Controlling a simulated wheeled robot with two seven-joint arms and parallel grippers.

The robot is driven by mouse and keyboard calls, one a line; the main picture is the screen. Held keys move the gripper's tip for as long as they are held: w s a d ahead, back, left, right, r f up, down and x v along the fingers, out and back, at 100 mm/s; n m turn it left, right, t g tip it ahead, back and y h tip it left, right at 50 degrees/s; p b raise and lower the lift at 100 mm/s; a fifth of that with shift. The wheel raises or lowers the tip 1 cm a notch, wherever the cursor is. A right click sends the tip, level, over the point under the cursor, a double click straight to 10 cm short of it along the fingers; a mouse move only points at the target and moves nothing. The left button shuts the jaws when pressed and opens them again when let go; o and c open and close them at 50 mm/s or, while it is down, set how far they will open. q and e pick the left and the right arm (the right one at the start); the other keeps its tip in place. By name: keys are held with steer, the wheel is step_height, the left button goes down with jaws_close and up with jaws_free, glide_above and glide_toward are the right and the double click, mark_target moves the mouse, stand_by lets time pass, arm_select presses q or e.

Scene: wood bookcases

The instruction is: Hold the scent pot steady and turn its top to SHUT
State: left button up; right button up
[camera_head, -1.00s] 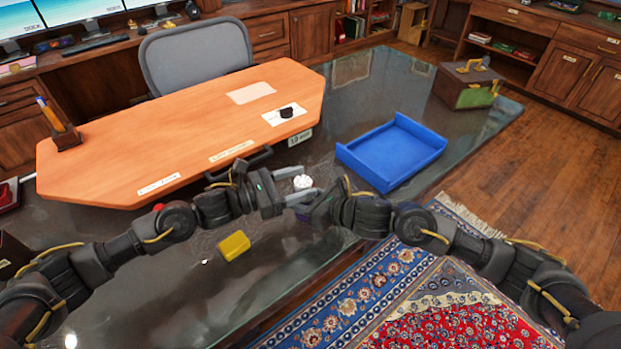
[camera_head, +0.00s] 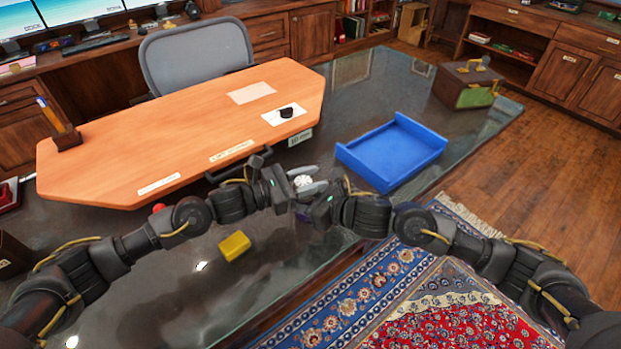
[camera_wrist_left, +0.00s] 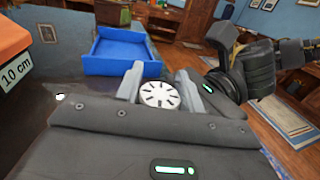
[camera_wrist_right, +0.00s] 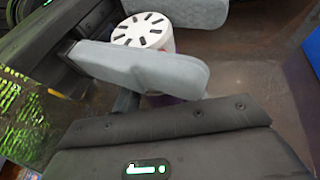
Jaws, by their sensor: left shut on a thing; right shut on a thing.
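The scent pot has a white round top (camera_head: 304,182) with dark slots and a purple body (camera_wrist_right: 166,99). My left gripper (camera_head: 305,180) is shut on the white top, its grey fingers on either side; the top also shows between them in the left wrist view (camera_wrist_left: 159,95). My right gripper (camera_head: 312,209) is shut lower down, on the pot's body, with its fingertips mostly hidden. In the right wrist view, a grey finger of my left gripper crosses in front of the pot. No SHUT mark is readable.
A blue tray (camera_head: 437,150) lies behind and to the right on the dark glossy desk. A yellow block (camera_head: 234,246) lies left of the pot. The raised orange board (camera_head: 110,160) is close behind my left gripper. A wooden box (camera_head: 466,86) stands at the desk's far right.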

arm_select(q)
steer(key=shift+m+g, duration=0.3)
steer(key=shift+g, duration=0.1)
steer(key=m+g, duration=0.2)
steer(key=g, duration=0.1)
steer(key=m+g+h, duration=0.1)
steer(key=g, duration=0.1)
steer(key=shift+s+d, duration=0.1)
steer(key=shift+s, duration=0.15)
steer(key=shift+s+m+g, duration=0.2)
steer(key=shift+m+g, duration=0.75)
steer(key=shift+g, duration=0.45)
steer(key=shift+s+m+g, duration=0.15)
steer(key=shift+m+g, duration=0.8)
steer(key=shift+g, duration=0.45)
steer(key=shift+y, duration=0.3)
steer(key=o, duration=1)
step_height(320, 180, up, 10)
